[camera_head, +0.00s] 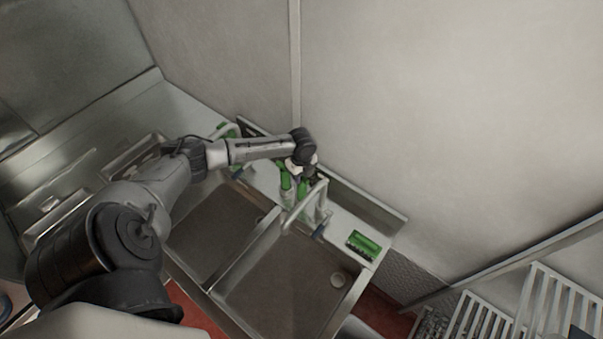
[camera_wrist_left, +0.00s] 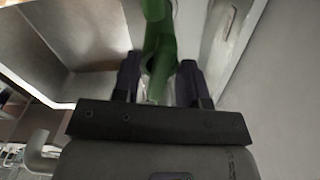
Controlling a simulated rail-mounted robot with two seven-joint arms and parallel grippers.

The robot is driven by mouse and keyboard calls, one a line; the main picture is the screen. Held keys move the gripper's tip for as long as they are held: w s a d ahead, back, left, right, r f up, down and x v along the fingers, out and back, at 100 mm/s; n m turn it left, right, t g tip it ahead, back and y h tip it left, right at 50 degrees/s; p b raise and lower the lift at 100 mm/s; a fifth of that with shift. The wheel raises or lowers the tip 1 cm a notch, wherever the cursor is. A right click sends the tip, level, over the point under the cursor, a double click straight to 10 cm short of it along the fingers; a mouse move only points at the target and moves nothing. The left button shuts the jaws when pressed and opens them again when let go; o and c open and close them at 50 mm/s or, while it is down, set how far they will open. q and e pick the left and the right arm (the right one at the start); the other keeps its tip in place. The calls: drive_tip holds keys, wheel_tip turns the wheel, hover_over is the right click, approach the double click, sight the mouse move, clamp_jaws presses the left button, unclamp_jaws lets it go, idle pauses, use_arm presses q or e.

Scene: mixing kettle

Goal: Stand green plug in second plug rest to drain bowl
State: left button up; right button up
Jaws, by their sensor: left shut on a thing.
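My left gripper (camera_wrist_left: 158,82) is shut on a green, pipe-like piece, the green plug (camera_wrist_left: 160,40), which rises between the two dark fingers in the left wrist view. In the head view the left arm reaches over the sink to the back ledge, and the dark wrist (camera_head: 302,146) hides most of the fingers. Green upright pieces (camera_head: 286,182) show just below the wrist, behind the tap; I cannot tell which of them is the held plug. The right bowl (camera_head: 280,275) looks empty and has a round pale drain (camera_head: 338,280). The plug rests cannot be made out clearly. My right gripper is not in view.
The curved tap (camera_head: 294,212) with a blue-tipped lever stands close in front of the gripper. A green block-like item (camera_head: 363,244) lies on the ledge to the right. The left bowl (camera_head: 215,225) is beside the right one. A wall rises close behind.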

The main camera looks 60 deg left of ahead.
use_arm(q)
drive_tip(key=shift+f+b, duration=0.3)
drive_tip(key=shift+f, duration=0.5)
idle(0.4)
drive_tip(key=o, duration=1)
drive_tip(key=shift+o, duration=0.4)
drive_tip(key=shift+o, duration=0.5)
drive_tip(key=o, duration=0.4)
